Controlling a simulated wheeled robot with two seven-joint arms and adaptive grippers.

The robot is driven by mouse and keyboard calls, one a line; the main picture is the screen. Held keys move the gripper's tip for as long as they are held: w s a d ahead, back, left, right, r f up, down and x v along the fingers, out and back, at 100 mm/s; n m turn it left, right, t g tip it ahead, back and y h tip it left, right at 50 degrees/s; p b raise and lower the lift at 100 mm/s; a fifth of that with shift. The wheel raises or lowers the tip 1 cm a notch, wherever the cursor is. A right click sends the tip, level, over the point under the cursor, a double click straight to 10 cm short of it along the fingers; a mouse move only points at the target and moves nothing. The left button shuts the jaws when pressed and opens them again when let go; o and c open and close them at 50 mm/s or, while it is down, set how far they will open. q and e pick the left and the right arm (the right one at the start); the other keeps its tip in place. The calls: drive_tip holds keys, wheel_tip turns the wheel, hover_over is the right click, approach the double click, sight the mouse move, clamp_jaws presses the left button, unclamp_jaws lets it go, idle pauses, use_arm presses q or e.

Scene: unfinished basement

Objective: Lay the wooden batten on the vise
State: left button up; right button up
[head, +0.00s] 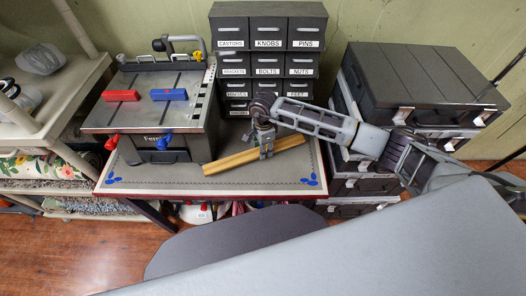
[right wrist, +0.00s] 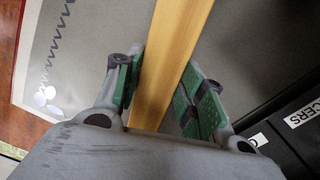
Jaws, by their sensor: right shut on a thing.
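The wooden batten (head: 230,161) is a long, light-brown bar, slanting over the right front of the table mat. My right gripper (head: 266,151) is shut on it near its middle. In the right wrist view, the batten (right wrist: 172,62) runs between the green finger pads of the gripper (right wrist: 158,92). I cannot tell whether it touches the mat or is slightly raised. Left of it stands a grey bench machine (head: 150,115) with a flat slotted top, apparently the vise. A red block (head: 121,95) and a blue block (head: 169,94) sit on its top. My left gripper is not in view.
A labelled drawer cabinet (head: 268,50) stands behind the batten. Dark stacked cases (head: 420,80) stand at the right, below and behind my right arm. The mat's front strip (head: 215,186) is clear.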

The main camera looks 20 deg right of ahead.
drive_tip(key=shift+r+b, duration=0.35)
drive_tip(key=shift+r, duration=3.25)
drive_tip(key=shift+n, duration=0.3)
